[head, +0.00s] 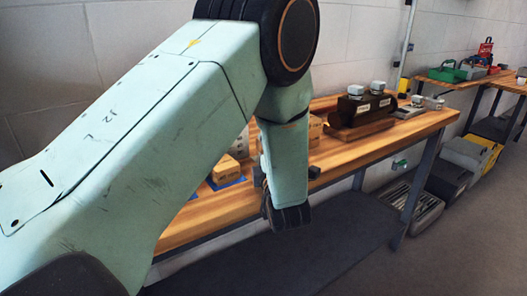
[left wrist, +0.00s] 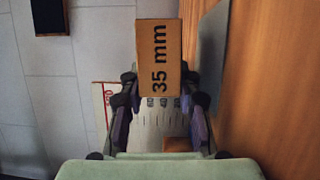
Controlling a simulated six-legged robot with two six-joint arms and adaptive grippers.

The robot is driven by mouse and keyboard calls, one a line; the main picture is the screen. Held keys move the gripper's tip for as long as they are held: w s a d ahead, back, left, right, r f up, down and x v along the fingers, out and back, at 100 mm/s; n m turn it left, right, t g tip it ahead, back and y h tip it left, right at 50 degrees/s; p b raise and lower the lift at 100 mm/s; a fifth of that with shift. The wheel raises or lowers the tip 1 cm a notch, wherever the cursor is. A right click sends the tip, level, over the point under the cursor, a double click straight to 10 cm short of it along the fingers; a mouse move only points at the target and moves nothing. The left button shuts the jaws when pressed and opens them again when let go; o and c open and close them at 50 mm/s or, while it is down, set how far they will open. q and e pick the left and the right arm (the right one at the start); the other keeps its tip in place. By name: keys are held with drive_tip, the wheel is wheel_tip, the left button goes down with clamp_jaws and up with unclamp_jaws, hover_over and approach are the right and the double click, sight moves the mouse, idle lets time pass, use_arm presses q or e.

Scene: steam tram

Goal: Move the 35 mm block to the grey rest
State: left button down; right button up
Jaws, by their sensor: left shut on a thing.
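In the left wrist view, an orange-brown block (left wrist: 158,50) marked "35 mm" sits between the fingers of my left gripper (left wrist: 159,82). The fingers are shut on its sides, and its marked face is towards the camera. In the head view my left arm fills the left and middle, and the block and fingertips cannot be made out there. I cannot identify the grey rest for certain in either view. My right gripper is not in view.
The wooden bench (head: 375,148) runs along the wall. It bears a yellowish block (head: 225,170) on a blue patch, a dark box (head: 362,108) with metal-topped pieces, and a light tray (head: 409,111). Grey crates (head: 412,207) stand on the floor. A second bench holds a green bin (head: 447,73).

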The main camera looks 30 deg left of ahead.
use_arm(q)
drive_tip(key=f, duration=0.2)
drive_tip(key=shift+s+f, duration=0.3)
drive_tip(key=shift+s, duration=0.1)
drive_tip(key=c, duration=0.9)
unclamp_jaws()
drive_tip(key=shift+d, duration=0.1)
drive_tip(key=shift+o, duration=0.2)
drive_tip(key=shift+w+r+p, duration=0.35)
drive_tip(key=shift+r+p, duration=0.45)
drive_tip(key=shift+c, duration=1)
drive_tip(key=shift+o, duration=1.3)
drive_tip(key=shift+r, duration=0.25)
drive_tip(key=shift+r, duration=0.1)
drive_tip(key=o, duration=0.3)
drive_tip(key=shift+r+p, duration=0.75)
drive_tip(key=shift+p, duration=0.05)
drive_tip(key=shift+w+r+p, duration=0.1)
drive_tip(key=shift+r+p, duration=1.1)
drive_tip(key=shift+r, duration=0.7)
